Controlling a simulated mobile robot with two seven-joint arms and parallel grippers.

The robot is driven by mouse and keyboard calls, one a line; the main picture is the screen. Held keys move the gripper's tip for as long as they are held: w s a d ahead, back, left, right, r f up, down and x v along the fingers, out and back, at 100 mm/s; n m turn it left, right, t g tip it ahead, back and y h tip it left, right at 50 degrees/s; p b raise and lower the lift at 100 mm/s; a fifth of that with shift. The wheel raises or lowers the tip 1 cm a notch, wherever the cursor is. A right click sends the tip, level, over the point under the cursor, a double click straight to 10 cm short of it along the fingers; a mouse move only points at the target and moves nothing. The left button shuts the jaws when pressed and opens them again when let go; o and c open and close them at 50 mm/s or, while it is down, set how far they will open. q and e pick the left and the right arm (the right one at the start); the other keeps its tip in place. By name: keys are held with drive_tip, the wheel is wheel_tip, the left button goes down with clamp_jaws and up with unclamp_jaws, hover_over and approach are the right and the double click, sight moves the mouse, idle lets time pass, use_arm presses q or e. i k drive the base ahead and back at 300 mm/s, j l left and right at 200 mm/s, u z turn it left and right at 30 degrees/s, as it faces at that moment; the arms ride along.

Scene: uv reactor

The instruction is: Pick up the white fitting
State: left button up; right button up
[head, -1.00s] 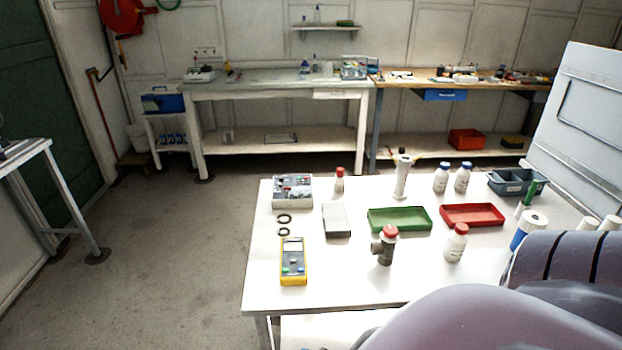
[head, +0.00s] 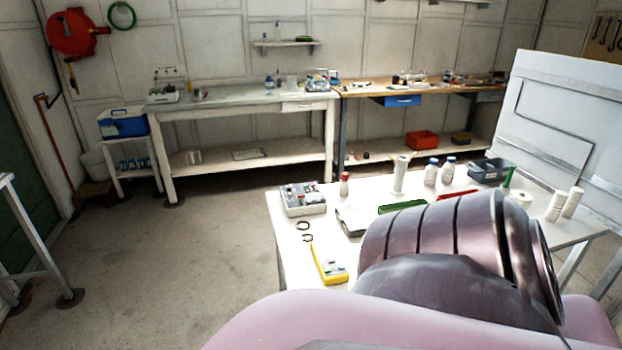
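A white upright fitting-like piece (head: 399,177), with a wider foot and a narrow body, stands at the back of the white table (head: 290,262). Two white cylinders (head: 556,206) stand at the table's right; I cannot tell for sure which piece is the white fitting. A large purple-grey link of my own arm fills the lower middle and right and hides much of the table. Neither of my grippers shows.
On the table are a grey-white component box (head: 303,199), a red-capped bottle (head: 344,184), two blue-capped bottles (head: 431,173), a blue-grey bin (head: 489,171), a green tray (head: 402,206) and a yellow meter (head: 329,266). A panel (head: 552,130) stands at right. Floor at left is clear.

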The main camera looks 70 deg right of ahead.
sight(344, 185)
drive_tip(key=i+j+z, duration=0.1)
drive_tip(key=i+z, duration=0.25)
drive_tip(key=i, duration=0.2)
drive_tip(key=i+j+z, duration=0.3)
drive_tip(key=i, duration=0.2)
drive_tip(key=i+z, duration=0.6)
drive_tip(key=z, duration=0.15)
drive_tip(key=i+z, duration=0.35)
drive_tip(key=i+j+z, duration=0.1)
drive_tip(key=z, duration=0.25)
drive_tip(key=i+j+z, duration=0.2)
drive_tip(key=z, duration=0.15)
drive_tip(key=i+j+z, duration=0.8)
drive_tip(key=k+j, duration=0.05)
